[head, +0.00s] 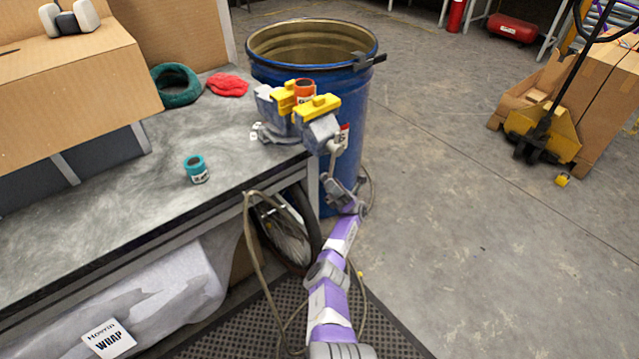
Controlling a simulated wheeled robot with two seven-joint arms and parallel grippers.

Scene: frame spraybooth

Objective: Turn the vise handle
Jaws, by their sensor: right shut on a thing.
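A grey vise (322,131) with yellow jaw covers stands at the right corner of the grey workbench (120,210). An orange-red cylindrical piece (304,88) sits between its yellow jaws. The vise handle (335,152) is at its front end, beyond the bench edge; it is small and partly hidden by my gripper. My right gripper (338,177), on the purple and white arm from below, is shut on the handle. My left gripper is out of view.
A blue drum (350,100) stands close behind the vise. A teal roll (195,169), green ring (176,84) and red cloth (227,85) lie on the bench. A wheel (283,232) and hose (250,255) are below it. Floor to the right is clear up to a yellow pallet jack (545,134).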

